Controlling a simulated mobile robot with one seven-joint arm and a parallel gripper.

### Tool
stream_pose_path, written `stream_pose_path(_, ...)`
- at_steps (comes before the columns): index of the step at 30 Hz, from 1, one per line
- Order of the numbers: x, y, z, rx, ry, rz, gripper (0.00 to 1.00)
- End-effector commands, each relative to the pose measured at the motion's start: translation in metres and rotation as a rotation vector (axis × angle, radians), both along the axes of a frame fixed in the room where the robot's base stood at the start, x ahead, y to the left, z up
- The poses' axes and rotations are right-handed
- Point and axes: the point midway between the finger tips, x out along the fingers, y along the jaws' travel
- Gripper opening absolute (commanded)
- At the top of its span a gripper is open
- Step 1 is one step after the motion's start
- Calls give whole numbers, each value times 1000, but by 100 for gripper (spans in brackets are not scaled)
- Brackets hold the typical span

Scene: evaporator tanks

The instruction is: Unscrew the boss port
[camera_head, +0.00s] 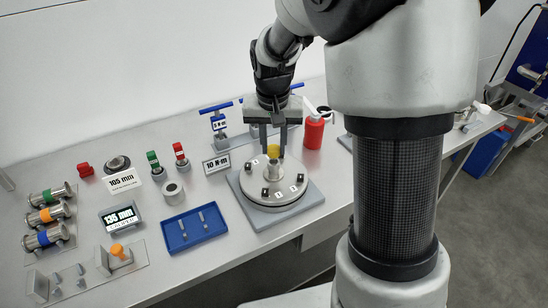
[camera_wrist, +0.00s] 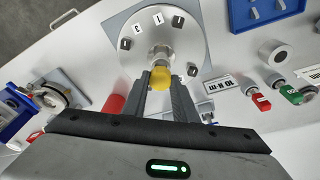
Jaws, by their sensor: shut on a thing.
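A round grey flange disc (camera_head: 262,190) lies on a square grey base plate (camera_head: 284,214), with a metal post (camera_head: 272,169) at its middle and several small dark fittings with number tags around it. The disc also shows in the wrist view (camera_wrist: 178,38). My gripper (camera_head: 274,148) points down over the disc's far edge. It is shut on a yellow hex cap (camera_wrist: 161,78), which shows between the fingertips in the wrist view and partly in the head view (camera_head: 273,151). The fingers hide its sides. I cannot tell whether the cap still touches the disc.
A blue tray (camera_head: 178,243) with small pins lies left of the base plate. A red bottle (camera_head: 314,132) stands close to the right of my gripper. A blue-handled torque tool (camera_head: 217,122) and a 10 N·m sign (camera_head: 216,164) stand left. Bare table lies in front of the tray.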

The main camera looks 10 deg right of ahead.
Motion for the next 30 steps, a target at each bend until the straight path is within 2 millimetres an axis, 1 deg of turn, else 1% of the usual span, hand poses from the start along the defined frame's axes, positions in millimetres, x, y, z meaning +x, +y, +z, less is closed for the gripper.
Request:
stream_pose_path(5,0,0,4,0,-1,0,0)
stream_pose_path(8,0,0,10,0,-1,0,0)
stream_pose_path(21,0,0,46,0,-1,0,0)
stream_pose_path(24,0,0,51,0,-1,0,0)
stream_pose_path(30,0,0,51,0,0,0,0)
